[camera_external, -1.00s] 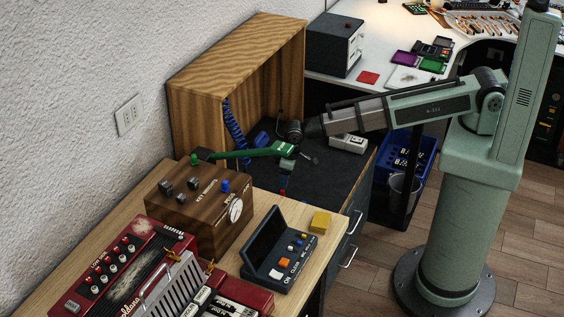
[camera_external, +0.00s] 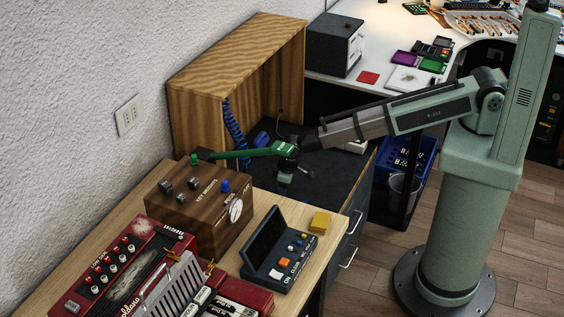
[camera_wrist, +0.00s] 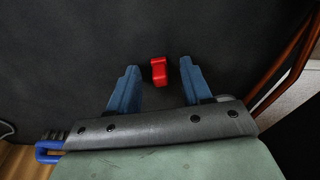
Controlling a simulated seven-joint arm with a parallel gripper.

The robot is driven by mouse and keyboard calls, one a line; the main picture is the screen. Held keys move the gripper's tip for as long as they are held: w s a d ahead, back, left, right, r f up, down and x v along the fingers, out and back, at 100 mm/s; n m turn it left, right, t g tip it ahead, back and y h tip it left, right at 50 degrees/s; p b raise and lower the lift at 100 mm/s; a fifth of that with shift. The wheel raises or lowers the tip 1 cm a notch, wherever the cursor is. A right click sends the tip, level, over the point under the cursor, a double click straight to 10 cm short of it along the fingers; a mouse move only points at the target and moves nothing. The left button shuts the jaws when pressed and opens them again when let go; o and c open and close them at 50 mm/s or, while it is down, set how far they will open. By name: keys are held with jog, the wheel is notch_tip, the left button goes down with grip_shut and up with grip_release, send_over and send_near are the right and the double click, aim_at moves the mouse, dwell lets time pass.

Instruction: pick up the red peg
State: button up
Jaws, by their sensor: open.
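The red peg (camera_wrist: 159,70) lies on a dark surface in the wrist view. It shows as a small red block between the tips of the blue fingers, slightly ahead of them, with a gap on each side. My gripper (camera_wrist: 159,78) is open and empty around that spot. In the external view my gripper (camera_external: 284,182) points down over the dark desk top (camera_external: 325,190), and the peg cannot be made out there. How high the fingertips are above the surface is hard to tell.
A wooden open cabinet (camera_external: 235,55) stands behind, with a blue coiled cord (camera_external: 233,122). A wooden knob box (camera_external: 200,212), a dark console (camera_external: 275,250) and a yellow block (camera_external: 320,222) sit on the lighter bench to the front. The dark surface around the peg looks clear.

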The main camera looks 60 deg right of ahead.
jog(key=shift+c, duration=0.5)
grip_shut()
jog(key=shift+r, duration=0.1)
